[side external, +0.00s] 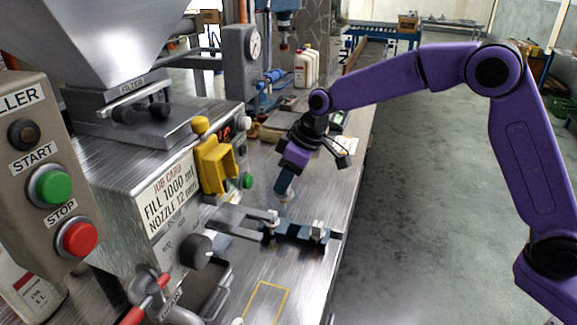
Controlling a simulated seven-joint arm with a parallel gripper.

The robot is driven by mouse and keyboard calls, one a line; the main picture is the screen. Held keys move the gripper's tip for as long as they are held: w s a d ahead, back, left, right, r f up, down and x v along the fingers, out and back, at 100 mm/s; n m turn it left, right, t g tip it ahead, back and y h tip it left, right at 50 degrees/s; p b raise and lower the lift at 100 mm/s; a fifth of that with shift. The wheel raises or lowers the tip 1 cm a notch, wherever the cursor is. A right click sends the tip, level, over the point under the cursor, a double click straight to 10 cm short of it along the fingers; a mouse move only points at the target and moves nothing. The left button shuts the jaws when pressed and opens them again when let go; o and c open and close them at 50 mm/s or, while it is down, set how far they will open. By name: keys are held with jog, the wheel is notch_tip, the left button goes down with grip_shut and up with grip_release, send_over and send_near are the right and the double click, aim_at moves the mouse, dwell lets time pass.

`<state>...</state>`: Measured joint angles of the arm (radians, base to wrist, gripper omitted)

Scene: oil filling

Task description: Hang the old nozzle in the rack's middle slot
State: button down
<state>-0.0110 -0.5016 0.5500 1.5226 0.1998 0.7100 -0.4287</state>
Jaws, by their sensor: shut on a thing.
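My purple gripper (284,188) points down above the bench and is shut on the old nozzle (285,197), of which only a small pale part shows below the fingers. The dark rack (294,235) is below and slightly right of the gripper, attached beside a grey metal bracket. One pale nozzle (271,217) hangs at its left end and another (318,229) toward its right end. The stretch between them, the middle slot, looks empty. The held nozzle is apart from the rack, a little above and behind it.
The filling machine with its job card (168,197) and yellow guard (214,164) stands close on the left. A black knob (196,252) sticks out below the card. A yellow-outlined area (268,302) on the front bench is clear. White jugs (307,68) stand behind.

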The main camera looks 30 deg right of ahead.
jog(key=shift+w+d+f, duration=0.85)
jog(key=shift+f, duration=1.9)
jog(key=shift+w+d+f, duration=0.85)
jog(key=shift+d+f, duration=0.05)
jog(key=shift+f, duration=1.9)
jog(key=shift+w+d+f, duration=0.85)
jog(key=shift+f, duration=1.9)
jog(key=shift+f, duration=0.1)
jog(key=c, duration=0.8)
grip_release()
